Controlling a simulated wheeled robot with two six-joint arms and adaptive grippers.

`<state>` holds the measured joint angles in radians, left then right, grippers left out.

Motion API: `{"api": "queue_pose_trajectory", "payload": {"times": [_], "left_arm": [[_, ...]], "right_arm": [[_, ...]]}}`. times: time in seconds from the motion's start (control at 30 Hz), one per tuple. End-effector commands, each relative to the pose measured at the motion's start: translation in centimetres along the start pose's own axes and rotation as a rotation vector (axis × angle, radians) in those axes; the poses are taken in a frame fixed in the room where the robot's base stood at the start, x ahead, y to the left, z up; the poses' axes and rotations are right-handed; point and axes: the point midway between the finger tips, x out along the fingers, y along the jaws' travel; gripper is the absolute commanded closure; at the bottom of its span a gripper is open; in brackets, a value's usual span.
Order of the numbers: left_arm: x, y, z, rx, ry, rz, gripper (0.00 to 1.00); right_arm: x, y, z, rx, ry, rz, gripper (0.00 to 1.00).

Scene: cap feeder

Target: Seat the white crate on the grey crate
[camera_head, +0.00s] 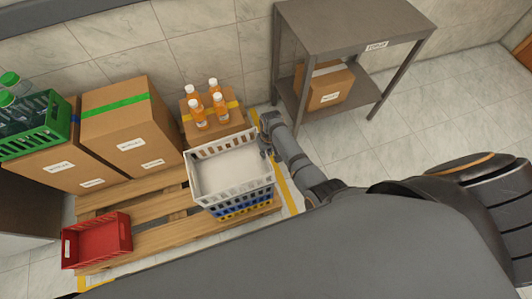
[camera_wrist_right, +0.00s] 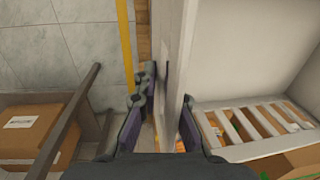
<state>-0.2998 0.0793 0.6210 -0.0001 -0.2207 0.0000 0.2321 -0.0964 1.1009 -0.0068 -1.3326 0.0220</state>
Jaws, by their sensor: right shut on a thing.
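The white crate (camera_head: 232,171) is in the middle of the head view, above a stack with a blue crate (camera_head: 245,207) and a yellow crate (camera_head: 238,216). My right gripper (camera_head: 266,143) is shut on the crate's right wall. In the right wrist view, the fingers (camera_wrist_right: 163,105) are on either side of the white wall (camera_wrist_right: 171,65), and the crate's inside looks empty. I cannot pick out a grey crate; the white crate may hide it. Whether the white crate touches the stack below is unclear. My left gripper is not in view.
The stack stands on a wooden pallet (camera_head: 150,232) with a red crate (camera_head: 97,240) at its front left. Cardboard boxes (camera_head: 128,122), a green bottle crate (camera_head: 36,127) and orange bottles (camera_head: 208,104) are behind. A metal table (camera_head: 350,35) stands back right, with clear floor beside it.

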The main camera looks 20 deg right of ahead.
Motion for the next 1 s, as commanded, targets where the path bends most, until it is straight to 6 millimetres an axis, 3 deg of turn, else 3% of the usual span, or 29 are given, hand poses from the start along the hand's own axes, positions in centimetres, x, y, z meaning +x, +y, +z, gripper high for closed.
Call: {"api": "queue_pose_trajectory", "payload": {"times": [1.0], "left_arm": [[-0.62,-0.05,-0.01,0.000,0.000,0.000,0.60]], "right_arm": [[0.22,0.19,-0.12,0.000,0.004,-0.069,1.00]]}}
